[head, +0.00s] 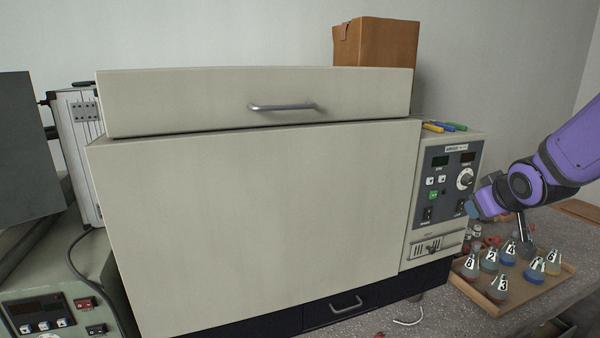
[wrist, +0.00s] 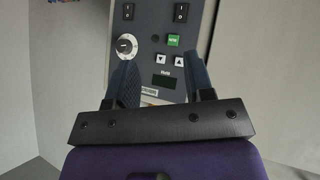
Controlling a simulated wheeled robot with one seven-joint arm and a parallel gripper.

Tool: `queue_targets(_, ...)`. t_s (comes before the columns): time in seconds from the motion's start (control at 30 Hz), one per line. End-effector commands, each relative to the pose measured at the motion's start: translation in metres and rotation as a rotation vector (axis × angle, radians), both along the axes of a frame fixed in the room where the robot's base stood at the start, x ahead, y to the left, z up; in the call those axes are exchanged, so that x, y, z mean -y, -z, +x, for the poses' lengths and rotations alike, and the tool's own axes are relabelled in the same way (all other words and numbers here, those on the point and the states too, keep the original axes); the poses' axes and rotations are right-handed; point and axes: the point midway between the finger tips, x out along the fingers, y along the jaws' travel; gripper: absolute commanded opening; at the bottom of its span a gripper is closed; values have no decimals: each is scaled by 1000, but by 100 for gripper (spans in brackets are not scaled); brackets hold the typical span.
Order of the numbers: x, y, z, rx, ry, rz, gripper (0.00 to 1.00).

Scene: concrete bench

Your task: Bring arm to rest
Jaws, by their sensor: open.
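My gripper (head: 474,205) is at the right in the head view, in front of the control panel of the large cream machine (head: 250,220). In the wrist view my gripper (wrist: 160,78) has its two dark blue-grey fingers apart, with nothing held between them. The control panel (wrist: 160,45) lies beyond the fingers, with a knob, a green button and black switches. I cannot tell whether a fingertip touches the panel. My purple arm comes in from the right edge of the head view.
A wooden tray (head: 500,306) with several numbered flasks stands below my gripper. A cardboard box (head: 376,42) and several coloured pens (head: 445,127) lie on top of the machine. Another device (head: 58,312) stands at the left. Free air shows above my arm.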

Motion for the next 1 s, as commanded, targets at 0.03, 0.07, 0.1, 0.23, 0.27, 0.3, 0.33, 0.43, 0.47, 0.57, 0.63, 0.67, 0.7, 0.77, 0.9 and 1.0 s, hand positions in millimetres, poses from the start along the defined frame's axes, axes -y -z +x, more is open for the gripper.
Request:
queue_targets(0.03,-6,-13,-13,-11,19,3,48)
queue_targets(0.07,-8,-19,-20,-24,30,7,48)
queue_targets(0.1,-12,-25,-31,-42,47,14,48)
queue_targets(0.23,-25,-45,-68,-98,95,45,48)
queue_targets(0.27,-28,-49,-77,-111,104,54,48)
queue_targets(0.3,-32,-54,-89,-128,116,67,48)
queue_targets(0.33,-35,-57,-98,-142,124,77,48)
queue_targets(0.43,-47,-67,-130,-189,146,115,48)
queue_targets(0.47,-50,-70,-141,-203,151,127,48)
queue_targets(0.57,-62,-77,-174,-251,163,169,48)
queue_targets(0.63,-69,-80,-197,-286,166,198,48)
queue_targets(0.67,-72,-81,-205,-300,166,209,48)
queue_targets(0.7,-75,-82,-216,-317,166,223,48)
queue_targets(0.77,-80,-83,-230,-340,164,240,48)
queue_targets(0.9,-86,-84,-250,-376,161,266,48)
queue_targets(1.0,-87,-84,-255,-385,159,272,48)
